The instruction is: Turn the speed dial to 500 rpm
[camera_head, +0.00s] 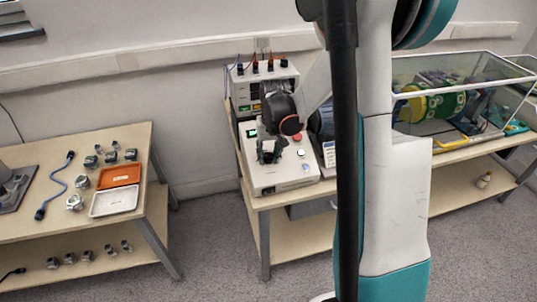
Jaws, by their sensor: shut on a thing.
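My gripper (270,157) points down at the top of a white control box (265,183) on the right-hand bench. Its dark fingers are shut on the speed dial, which they hide almost wholly. The dial's scale and pointer cannot be read, so I cannot tell its setting.
A white power unit (265,75) with red and black leads stands behind the box. A glass case (460,95) with yellow-green machinery stands to the right. The left table holds an orange tray (119,175), a white tray (113,202), a blue cable (54,186) and several small sensors.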

